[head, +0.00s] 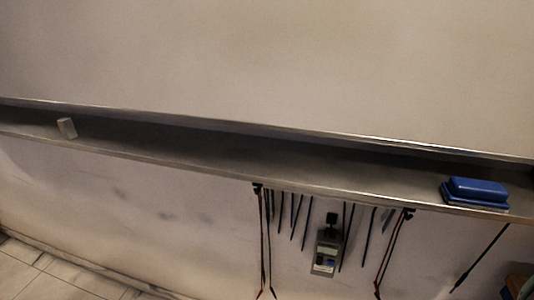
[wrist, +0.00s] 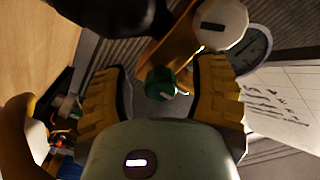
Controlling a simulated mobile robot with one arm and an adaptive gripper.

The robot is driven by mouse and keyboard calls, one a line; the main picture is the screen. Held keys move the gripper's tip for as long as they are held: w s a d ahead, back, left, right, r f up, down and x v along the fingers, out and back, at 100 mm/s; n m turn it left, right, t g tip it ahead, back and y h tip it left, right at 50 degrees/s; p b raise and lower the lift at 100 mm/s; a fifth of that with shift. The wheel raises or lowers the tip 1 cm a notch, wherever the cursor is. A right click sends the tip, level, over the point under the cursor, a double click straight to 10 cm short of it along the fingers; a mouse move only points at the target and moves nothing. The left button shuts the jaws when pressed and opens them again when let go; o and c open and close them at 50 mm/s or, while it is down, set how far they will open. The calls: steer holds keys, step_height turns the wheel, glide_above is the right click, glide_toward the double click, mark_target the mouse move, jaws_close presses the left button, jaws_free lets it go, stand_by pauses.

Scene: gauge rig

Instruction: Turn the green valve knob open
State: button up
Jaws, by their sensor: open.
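The green valve knob (wrist: 161,84) shows in the wrist view, near the middle of the picture. It is round with a pale mark on its lower right edge. My gripper (wrist: 163,98) has two yellow ribbed fingers standing apart, one on each side of the knob in the picture. I cannot tell how far the fingertips are from the knob in depth. An orange-brown piece (wrist: 172,46) runs up and right behind the knob. The head view shows neither the knob nor my gripper.
In the wrist view, a white knob-like part (wrist: 220,23), a round gauge (wrist: 252,48) and a paper with writing (wrist: 285,100) are at right; a wooden panel (wrist: 35,45) is at left. In the head view, a ledge (head: 270,155) carries a blue box (head: 477,190); a meter (head: 325,252) hangs below.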

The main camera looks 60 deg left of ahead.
steer(key=v, duration=1.2)
stand_by(0.4)
stand_by(0.4)
